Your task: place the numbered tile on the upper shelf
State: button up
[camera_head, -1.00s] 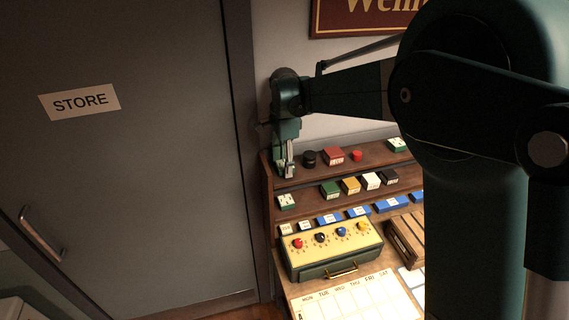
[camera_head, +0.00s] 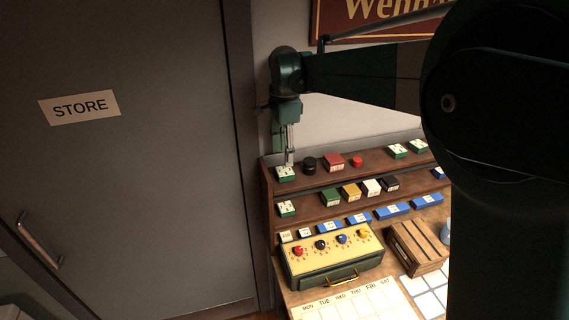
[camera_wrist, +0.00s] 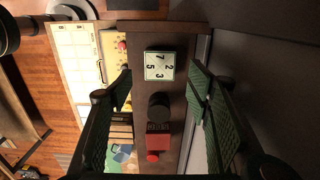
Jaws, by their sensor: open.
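A numbered tile (camera_head: 286,174), green with a white face, lies flat on the upper shelf (camera_head: 313,175) at its left end. In the wrist view the tile (camera_wrist: 160,66) shows several digits, among them 2, 5, 7 and 3. My gripper (camera_head: 289,160) is just above the tile, pointing down. In the wrist view my gripper (camera_wrist: 162,88) has its fingers wide apart with nothing between them. The tile appears clear of both fingers.
A black round item (camera_head: 309,164), a red box (camera_head: 334,162) and a red round item (camera_head: 357,161) stand right of the tile. More green tiles (camera_head: 397,151) are farther right. The door (camera_head: 130,200) is close on the left.

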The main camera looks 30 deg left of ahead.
jog(key=shift+r, duration=2.3)
jog(key=shift+d, duration=0.1)
jog(key=s+d+r+n+t+y, duration=0.1)
jog(key=s+d+r+n+t, duration=0.15)
jog(key=d, duration=1.55)
jog(key=s+d+r+n+t, duration=0.1)
jog(key=s+d+r+n, duration=0.2)
jog(key=d, duration=1.4)
jog(key=s+d+f+n+t, duration=0.1)
jog(key=s+d+f, duration=0.2)
jog(key=s+d, duration=0.3)
jog(key=s+d+f+n+t, duration=0.1)
jog(key=s+d+f, duration=0.3)
jog(key=s+d, duration=0.3)
jog(key=s+d+f+n+t+h, duration=0.1)
jog(key=s+d+f, duration=0.2)
jog(key=d, duration=0.9)
jog(key=s, duration=0.3)
jog(key=shift+s+d+f+t, duration=0.2)
jog(key=shift+s+f+t, duration=0.15)
jog(key=shift+s+f, duration=0.05)
